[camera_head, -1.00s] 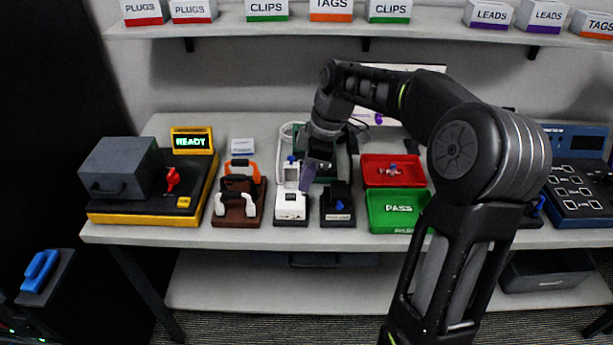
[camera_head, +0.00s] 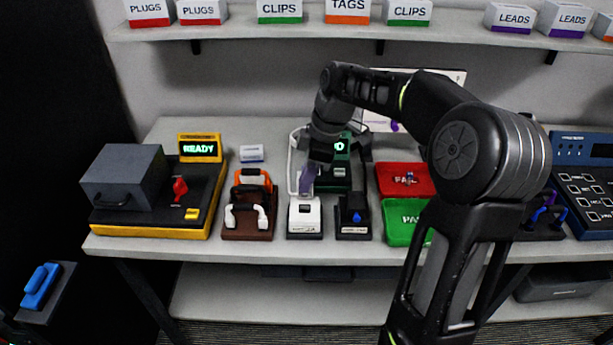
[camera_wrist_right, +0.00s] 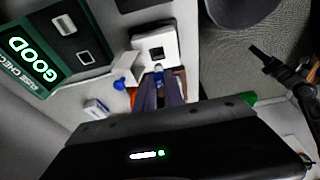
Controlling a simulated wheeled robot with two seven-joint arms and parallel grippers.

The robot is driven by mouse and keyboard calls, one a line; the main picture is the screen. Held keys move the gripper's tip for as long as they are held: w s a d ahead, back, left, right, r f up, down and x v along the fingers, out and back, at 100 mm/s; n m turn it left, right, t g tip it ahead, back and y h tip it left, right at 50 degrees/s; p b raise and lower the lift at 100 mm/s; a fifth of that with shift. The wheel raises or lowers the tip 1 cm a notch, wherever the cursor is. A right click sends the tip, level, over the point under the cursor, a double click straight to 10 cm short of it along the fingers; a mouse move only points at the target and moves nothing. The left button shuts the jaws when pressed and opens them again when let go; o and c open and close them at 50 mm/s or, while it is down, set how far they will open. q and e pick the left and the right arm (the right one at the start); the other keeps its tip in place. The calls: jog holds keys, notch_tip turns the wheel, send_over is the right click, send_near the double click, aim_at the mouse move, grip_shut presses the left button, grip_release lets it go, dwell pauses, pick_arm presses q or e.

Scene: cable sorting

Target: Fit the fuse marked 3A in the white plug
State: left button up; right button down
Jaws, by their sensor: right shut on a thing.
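The white plug (camera_head: 304,218) stands on its base near the front of the bench. It also shows in the wrist view (camera_wrist_right: 157,43), with a dark opening in its face. My right gripper (camera_head: 307,190) is just behind and above the white plug, pointing down. In the wrist view my right gripper (camera_wrist_right: 160,92) is shut on a small blue-ended piece (camera_wrist_right: 158,71), which looks like a fuse; its marking cannot be read. The piece is close to the plug's edge; I cannot tell whether they touch. My left gripper is not in view.
A black plug (camera_head: 352,222) stands close to the right. A brown rack (camera_head: 248,226) with handled tools is to the left. The green checker (camera_head: 340,175) is behind; its screen in the wrist view (camera_wrist_right: 33,60) reads GOOD. Red FAIL (camera_head: 393,190) and green PASS (camera_head: 394,231) trays lie right.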

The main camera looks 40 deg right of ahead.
aim_at(306, 195)
notch_tip(306, 195, down, 4)
jog(key=shift+r+b, duration=0.25)
jog(key=shift+b, duration=0.8)
jog(key=shift+f+b, duration=0.3)
jog(key=shift+f, duration=0.15)
jog(key=shift+f+b, duration=0.75)
jog(key=shift+f, duration=0.1)
dwell(1.4)
jog(key=c, duration=0.8)
grip_release()
jog(key=shift+r, duration=0.1)
